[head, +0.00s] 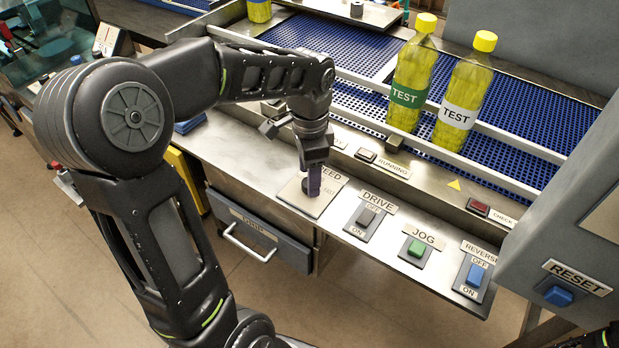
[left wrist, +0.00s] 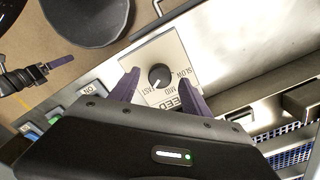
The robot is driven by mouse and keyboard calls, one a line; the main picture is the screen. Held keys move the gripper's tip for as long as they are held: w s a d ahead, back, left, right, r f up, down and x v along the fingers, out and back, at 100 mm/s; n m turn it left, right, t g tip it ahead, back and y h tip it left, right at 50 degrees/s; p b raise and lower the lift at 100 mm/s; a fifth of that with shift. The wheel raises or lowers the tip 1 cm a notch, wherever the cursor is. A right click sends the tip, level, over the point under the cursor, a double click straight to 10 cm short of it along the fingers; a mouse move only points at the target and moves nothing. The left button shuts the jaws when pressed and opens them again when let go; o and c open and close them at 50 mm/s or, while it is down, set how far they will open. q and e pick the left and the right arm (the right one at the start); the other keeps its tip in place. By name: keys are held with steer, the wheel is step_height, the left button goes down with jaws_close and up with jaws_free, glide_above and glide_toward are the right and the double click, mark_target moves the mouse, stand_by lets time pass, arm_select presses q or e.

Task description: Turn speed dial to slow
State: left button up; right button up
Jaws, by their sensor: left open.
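The speed dial (left wrist: 160,76) is a round black knob on a pale square plate (head: 327,203) marked SLOW, MID and FAST. In the left wrist view its white mark seems to point toward FAST. My left gripper (head: 313,182) points down over the plate, its purple fingers open. In the left wrist view the fingers (left wrist: 159,80) stand on either side of the knob, with gaps to it; I cannot tell their exact height. In the head view the fingers mostly hide the dial.
Along the panel are the DRIVE switch (head: 367,217), green JOG button (head: 417,248) and blue REVERSE switch (head: 474,275). The RESET box (head: 573,220) stands at right. Behind a rail, yellow TEST bottles (head: 411,80) stand on the blue conveyor (head: 345,95). A drawer (head: 258,235) is below.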

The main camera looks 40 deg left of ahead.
arm_select(q)
steer(key=shift+f, duration=1.1)
steer(key=shift+c, duration=0.3)
jaws_close()
